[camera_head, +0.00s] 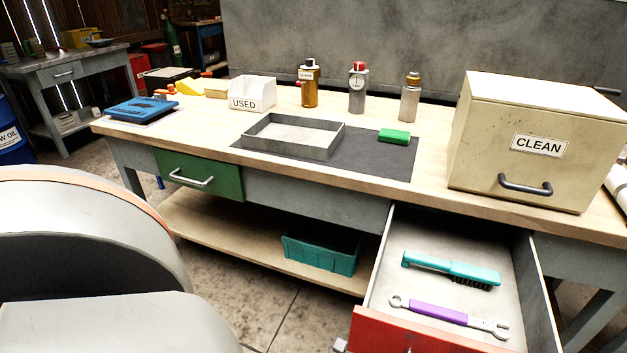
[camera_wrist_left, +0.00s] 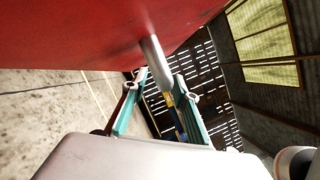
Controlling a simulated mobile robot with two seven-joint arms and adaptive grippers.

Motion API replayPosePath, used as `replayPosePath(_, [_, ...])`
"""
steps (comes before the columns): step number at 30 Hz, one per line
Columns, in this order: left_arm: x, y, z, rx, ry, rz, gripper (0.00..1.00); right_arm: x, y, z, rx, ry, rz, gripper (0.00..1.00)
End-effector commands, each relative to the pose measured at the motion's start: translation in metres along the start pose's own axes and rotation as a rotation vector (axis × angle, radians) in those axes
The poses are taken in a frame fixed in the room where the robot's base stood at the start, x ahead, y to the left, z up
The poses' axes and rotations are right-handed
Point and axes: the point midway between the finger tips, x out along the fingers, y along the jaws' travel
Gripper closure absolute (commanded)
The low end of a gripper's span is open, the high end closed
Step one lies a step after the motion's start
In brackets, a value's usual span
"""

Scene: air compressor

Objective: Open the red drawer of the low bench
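The red drawer (camera_head: 410,334) of the low bench (camera_head: 300,193) is pulled well out at the lower right of the head view. Its inside shows, holding a teal brush (camera_head: 455,268) and a purple-handled wrench (camera_head: 440,312). In the left wrist view the red drawer front (camera_wrist_left: 90,35) fills the upper left, with its metal handle (camera_wrist_left: 155,60) sticking out. My left gripper (camera_wrist_left: 157,85) has its two teal fingers spread, one on each side of the handle's line, with gaps between. I cannot tell whether any finger touches the handle. My right gripper is not in view.
A green drawer (camera_head: 200,174) at the left of the bench is shut. A cream box marked CLEAN (camera_head: 520,145) stands above the red drawer. A metal tray (camera_head: 293,137), bottles and a USED bin (camera_head: 252,93) stand on top. A teal crate (camera_head: 320,252) sits on the lower shelf.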

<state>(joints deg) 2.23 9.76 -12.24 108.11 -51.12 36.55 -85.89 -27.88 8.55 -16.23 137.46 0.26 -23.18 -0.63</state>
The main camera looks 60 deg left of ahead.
Motion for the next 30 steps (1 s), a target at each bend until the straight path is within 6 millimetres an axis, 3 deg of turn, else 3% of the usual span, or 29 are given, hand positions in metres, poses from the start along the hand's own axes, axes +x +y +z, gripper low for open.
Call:
replayPosePath(21, [-0.159,-0.023,0.013,-0.001,0.003,0.005,0.71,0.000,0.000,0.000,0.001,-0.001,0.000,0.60])
replayPosePath(30, [-0.211,-0.033,0.020,-0.001,0.002,0.003,0.71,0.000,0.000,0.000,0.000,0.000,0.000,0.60])
